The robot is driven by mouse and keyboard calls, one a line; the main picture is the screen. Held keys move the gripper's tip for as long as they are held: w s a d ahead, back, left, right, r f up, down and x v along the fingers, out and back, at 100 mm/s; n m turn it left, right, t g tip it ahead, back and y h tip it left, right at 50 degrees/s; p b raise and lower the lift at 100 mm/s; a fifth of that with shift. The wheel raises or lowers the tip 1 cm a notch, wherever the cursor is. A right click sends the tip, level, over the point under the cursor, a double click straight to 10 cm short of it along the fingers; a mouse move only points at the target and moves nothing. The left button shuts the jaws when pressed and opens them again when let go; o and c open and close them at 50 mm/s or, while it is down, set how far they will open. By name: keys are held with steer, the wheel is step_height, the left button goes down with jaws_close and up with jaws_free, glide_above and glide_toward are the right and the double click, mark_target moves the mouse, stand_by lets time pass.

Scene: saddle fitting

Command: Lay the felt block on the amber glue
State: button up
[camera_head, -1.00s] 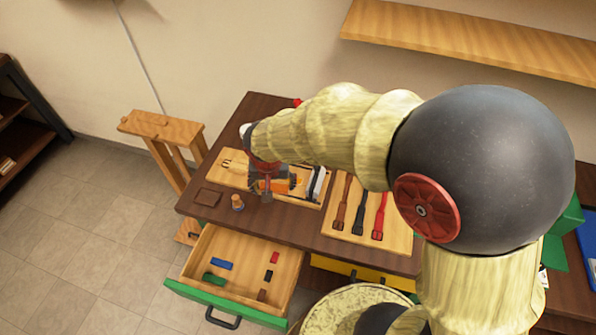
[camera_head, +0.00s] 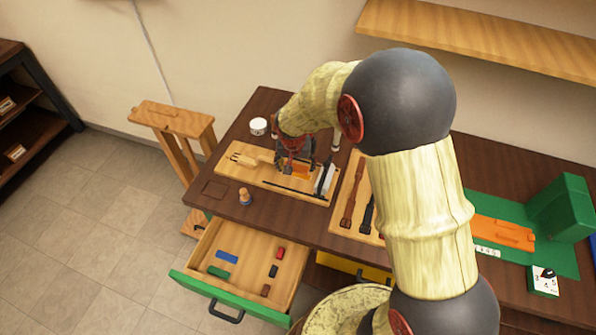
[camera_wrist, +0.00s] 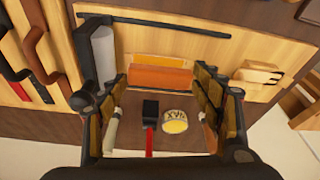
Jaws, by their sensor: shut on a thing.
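My gripper (camera_head: 294,160) is low over the wooden tool board (camera_head: 236,174). In the wrist view its two fingers (camera_wrist: 160,82) stand at the two ends of an orange-brown block (camera_wrist: 160,76) and are shut on it. The block also shows in the head view (camera_head: 299,170), partly behind the gripper. It looks at or close above the board. I cannot tell from its surface whether it is felt.
A wax tin (camera_wrist: 175,122) and a black-headed brush with a red handle (camera_wrist: 150,108) are behind the board. Straps lie on another board (camera_head: 345,228). The open drawer (camera_head: 205,247) holds small coloured blocks. A green box (camera_head: 565,208) stands right.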

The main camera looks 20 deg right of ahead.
mark_target(298, 176)
steer(key=shift+w+d+f, duration=0.25)
steer(key=shift+w+f, duration=0.15)
steer(key=shift+f, duration=0.2)
steer(key=shift+w+d+f, duration=0.25)
steer(key=shift+w+f, duration=0.15)
steer(key=shift+f, duration=0.15)
steer(key=shift+s+b+x, duration=0.15)
steer(key=shift+b+x, duration=0.05)
steer(key=shift+x, duration=0.55)
steer(key=shift+s+b+x, duration=0.1)
steer(key=shift+b+x, duration=0.1)
steer(key=shift+x, duration=0.55)
steer(key=shift+a+f, duration=0.1)
steer(key=shift+f, duration=0.05)
steer(key=shift+f, duration=0.1)
steer(key=o, duration=0.5)
steer(key=shift+o, duration=0.8)
